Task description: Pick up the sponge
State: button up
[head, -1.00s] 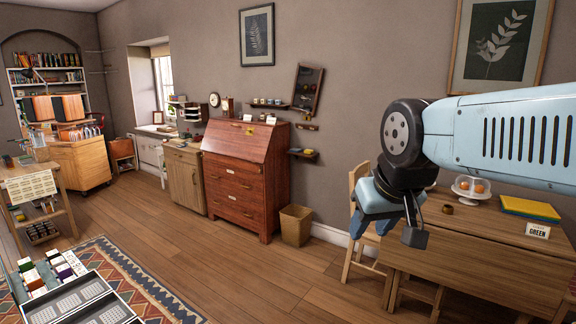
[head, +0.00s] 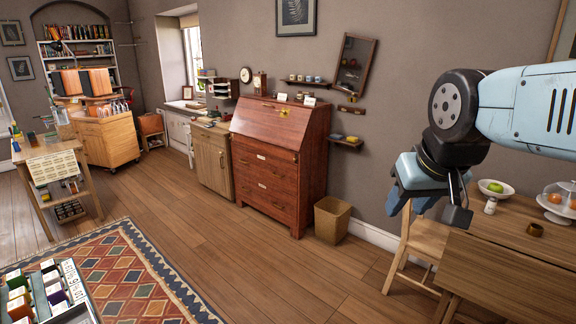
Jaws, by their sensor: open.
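No sponge can be made out for certain. A small yellowish item (head: 352,139) lies on the low wall shelf (head: 345,144) right of the red-brown bureau; it is too small to identify. My gripper is well apart from it in the picture.
The bureau (head: 272,150) and a waste bin (head: 332,218) stand along the wall. A wooden table (head: 510,262) with a green apple in a bowl (head: 496,188) and a cake stand (head: 556,203) is at right. A patterned rug (head: 125,275) lies at left; wooden floor (head: 265,268) is open between.

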aim_at(351, 139)
jog(key=u, duration=0.05)
jog(key=i, duration=3.7)
jog(key=z, duration=0.95)
